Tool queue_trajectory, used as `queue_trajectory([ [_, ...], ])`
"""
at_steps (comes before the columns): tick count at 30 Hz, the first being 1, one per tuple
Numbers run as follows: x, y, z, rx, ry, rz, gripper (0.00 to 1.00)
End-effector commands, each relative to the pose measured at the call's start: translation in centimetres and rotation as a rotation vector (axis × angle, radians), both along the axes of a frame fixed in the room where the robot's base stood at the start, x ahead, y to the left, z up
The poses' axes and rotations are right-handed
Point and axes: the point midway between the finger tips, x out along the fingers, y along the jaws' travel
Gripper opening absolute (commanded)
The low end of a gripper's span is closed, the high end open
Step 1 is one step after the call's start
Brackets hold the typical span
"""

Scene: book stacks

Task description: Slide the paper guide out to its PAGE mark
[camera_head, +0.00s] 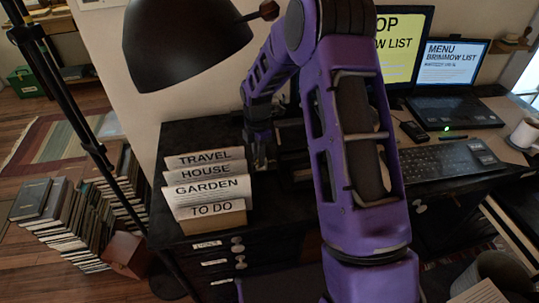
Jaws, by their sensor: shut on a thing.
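My purple arm comes up from the bottom centre and bends over to the back left of the dark desk. My gripper (261,160) points down just right of the card holder, at the left side of a low dark device (291,137). It is shut on a small dark part there, which I take to be the paper guide. The guide's outline and the PAGE mark cannot be made out. My arm hides much of the device.
A holder with cards labelled TRAVEL, HOUSE, GARDEN and TO DO (211,209) stands close left of my gripper. A black lamp (185,45) hangs above. A keyboard (436,163), laptop (455,110) and mug (524,133) are at right. Stacked books (65,215) stand on the floor.

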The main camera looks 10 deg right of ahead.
Motion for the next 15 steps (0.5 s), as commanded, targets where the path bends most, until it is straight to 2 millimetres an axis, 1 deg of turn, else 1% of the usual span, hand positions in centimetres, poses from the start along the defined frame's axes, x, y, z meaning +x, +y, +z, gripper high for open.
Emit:
queue_trajectory([
  [1, 0.07, 0.43, 0.05, 0.0, -0.002, 0.001, 0.0],
  [3, 0.07, 0.68, 0.07, -0.001, -0.003, 0.0, 0.0],
  [10, 0.06, 0.85, 0.07, 0.002, -0.003, 0.001, 0.0],
  [11, 0.06, 0.88, 0.08, 0.002, -0.003, 0.001, 0.25],
  [15, 0.05, 0.83, 0.06, 0.002, -0.002, 0.001, 0.5],
])
